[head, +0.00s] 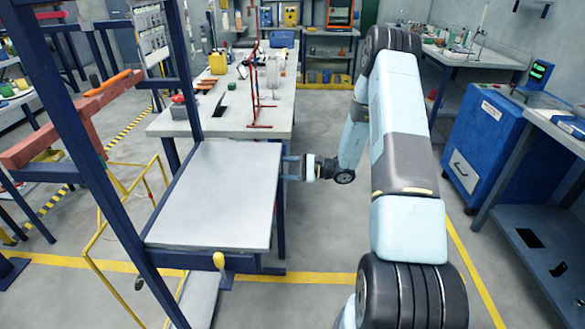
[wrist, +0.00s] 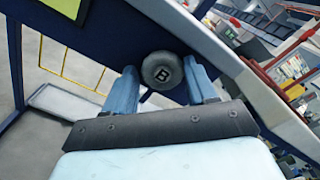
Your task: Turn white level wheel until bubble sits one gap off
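A round grey wheel marked "B" (wrist: 162,70) sits at the dark blue frame under the edge of a pale plate. My gripper (wrist: 163,72) has its two blue fingers on either side of this wheel. A small gap shows at the left finger; whether the right finger touches cannot be told. In the head view my gripper (head: 292,168) is at the right side of the flat grey plate (head: 215,195), and the wheel there is hidden. A yellow knob (head: 219,260) stands at the plate's front edge. No clearly white wheel and no bubble can be made out.
A dark blue post (head: 85,150) and yellow tubing (head: 110,200) stand left of the plate. A workbench (head: 240,120) with a red stand (head: 260,95) lies behind it. A blue cabinet (head: 490,140) is at the right. The floor between is clear.

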